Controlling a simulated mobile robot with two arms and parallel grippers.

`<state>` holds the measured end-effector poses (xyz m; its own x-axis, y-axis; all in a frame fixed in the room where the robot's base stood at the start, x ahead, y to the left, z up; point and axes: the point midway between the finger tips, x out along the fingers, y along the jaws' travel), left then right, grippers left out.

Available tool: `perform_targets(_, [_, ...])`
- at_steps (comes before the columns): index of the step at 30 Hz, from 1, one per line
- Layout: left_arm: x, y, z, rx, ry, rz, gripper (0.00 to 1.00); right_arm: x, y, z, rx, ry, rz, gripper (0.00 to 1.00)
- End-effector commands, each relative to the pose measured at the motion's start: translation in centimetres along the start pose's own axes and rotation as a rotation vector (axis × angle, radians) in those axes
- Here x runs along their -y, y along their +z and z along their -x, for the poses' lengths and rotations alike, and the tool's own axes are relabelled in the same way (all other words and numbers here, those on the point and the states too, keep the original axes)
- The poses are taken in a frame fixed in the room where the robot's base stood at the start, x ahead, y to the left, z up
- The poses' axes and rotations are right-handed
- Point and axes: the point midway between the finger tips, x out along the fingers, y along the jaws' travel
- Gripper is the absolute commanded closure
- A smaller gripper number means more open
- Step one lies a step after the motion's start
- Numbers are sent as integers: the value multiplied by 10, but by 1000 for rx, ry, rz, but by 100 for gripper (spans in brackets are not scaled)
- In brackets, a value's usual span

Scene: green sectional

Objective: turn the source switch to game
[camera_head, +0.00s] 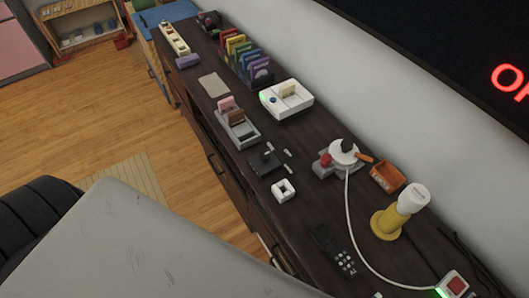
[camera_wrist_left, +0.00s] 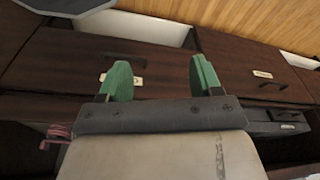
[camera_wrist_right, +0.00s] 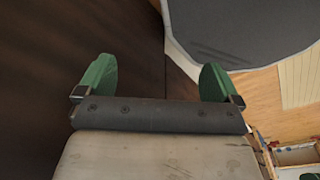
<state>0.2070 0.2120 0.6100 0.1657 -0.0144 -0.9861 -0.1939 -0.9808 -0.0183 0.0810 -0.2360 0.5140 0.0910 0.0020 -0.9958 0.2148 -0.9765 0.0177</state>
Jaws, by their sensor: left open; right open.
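A small dark box with an upright black knob (camera_head: 267,159) sits mid-cabinet, with small pale labels (camera_head: 288,153) beside it. It looks like the source switch, but the labels are too small to read and its setting is unclear. My left gripper (camera_wrist_left: 161,76) is open and empty, with dark drawer fronts beyond its green fingers. My right gripper (camera_wrist_right: 156,79) is open and empty, in front of a dark brown surface. Neither gripper shows in the head view, and no switch shows in either wrist view.
The long dark cabinet (camera_head: 225,112) also holds a white console (camera_head: 298,108), a grey cartridge holder (camera_head: 243,138), a white cube (camera_head: 279,196), a joystick (camera_head: 341,157), an orange tray (camera_head: 386,184), a yellow stand (camera_head: 384,229) and a cable. A screen (camera_head: 440,35) hangs behind, showing red letters.

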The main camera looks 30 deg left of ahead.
Motion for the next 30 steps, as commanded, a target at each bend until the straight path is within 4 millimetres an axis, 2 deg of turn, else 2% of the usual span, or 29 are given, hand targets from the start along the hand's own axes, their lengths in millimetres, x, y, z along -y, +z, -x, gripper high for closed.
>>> perform_targets(1, [1, -18, 18, -20, -1, 3, 35, 0, 0, -1, 0, 0, 0, 5])
perform_targets(6, [4, -63, 83, -54, -6, 10, 35, 0, 0, -2, 0, 1, -1, 5])
perform_targets(12, [7, -93, 168, -91, -11, 17, 35, 0, 0, -4, 0, 1, -2, 5])
perform_targets(18, [9, -101, 225, -112, -15, 21, 35, 0, 0, -5, 0, 1, -2, 5])
perform_targets(30, [10, -98, 301, -143, -21, 24, 35, 0, 0, -6, 0, 1, -3, 5])
